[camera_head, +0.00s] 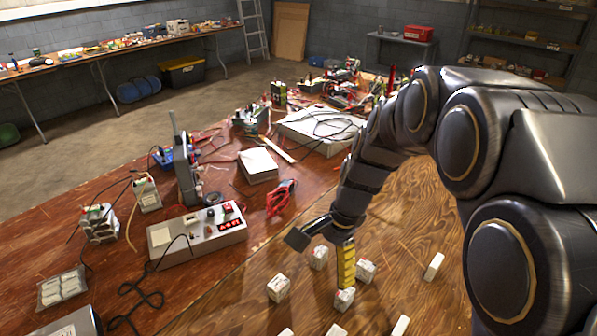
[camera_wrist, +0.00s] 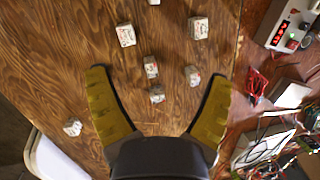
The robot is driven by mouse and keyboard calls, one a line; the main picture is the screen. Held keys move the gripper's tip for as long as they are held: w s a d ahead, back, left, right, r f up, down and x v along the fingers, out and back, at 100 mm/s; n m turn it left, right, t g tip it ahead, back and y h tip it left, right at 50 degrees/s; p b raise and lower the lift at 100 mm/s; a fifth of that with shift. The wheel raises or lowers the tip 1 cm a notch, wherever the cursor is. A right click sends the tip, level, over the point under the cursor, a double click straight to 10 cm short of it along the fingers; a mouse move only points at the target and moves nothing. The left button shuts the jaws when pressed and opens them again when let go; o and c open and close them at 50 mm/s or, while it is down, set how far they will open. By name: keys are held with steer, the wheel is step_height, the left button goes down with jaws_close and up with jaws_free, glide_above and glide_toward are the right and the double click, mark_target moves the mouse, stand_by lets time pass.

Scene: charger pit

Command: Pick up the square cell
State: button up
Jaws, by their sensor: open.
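Several small white cells with printed labels lie or stand apart on the bare wood. In the head view, blocky ones are at the left (camera_head: 278,288), near my gripper (camera_head: 318,257) and to its right (camera_head: 365,271); another (camera_head: 344,299) is just below the yellow finger. I cannot tell which one is the square cell. My gripper (camera_head: 346,284) points down above them, its far finger hidden. In the wrist view my gripper (camera_wrist: 157,75) is open and empty. A small cell (camera_wrist: 151,67) and another (camera_wrist: 157,94) show between the yellow fingers, with a third (camera_wrist: 192,76) near the right finger.
A longer white cell (camera_head: 433,267) lies to the right on the wood. A grey box with a red display (camera_head: 200,236), black cables and a battery pack (camera_head: 62,288) fill the left side. A white box (camera_head: 258,165) and red-handled tool (camera_head: 281,197) lie behind.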

steer(key=w+d+f+m+t, duration=0.1)
steer(key=w+d+f+m, duration=0.1)
steer(key=w+f+m, duration=0.65)
steer(key=m+t, duration=0.2)
steer(key=m, duration=0.3)
glide_above(321, 251)
steer(key=s+d, duration=0.1)
steer(key=d, duration=0.1)
steer(key=shift+y, duration=0.3)
step_height(321, 251, down, 9)
steer(key=shift+s+a+r, duration=0.1)
steer(key=shift+a+r, duration=0.05)
steer(key=shift+w+a+f+m, duration=0.1)
steer(key=shift+w+f+m, duration=0.15)
steer(key=shift+f, duration=0.4)
steer(key=x, duration=0.6)
steer(key=shift+s+a+f, duration=0.1)
steer(key=shift+a+f, duration=0.25)
steer(key=c, duration=1.2)
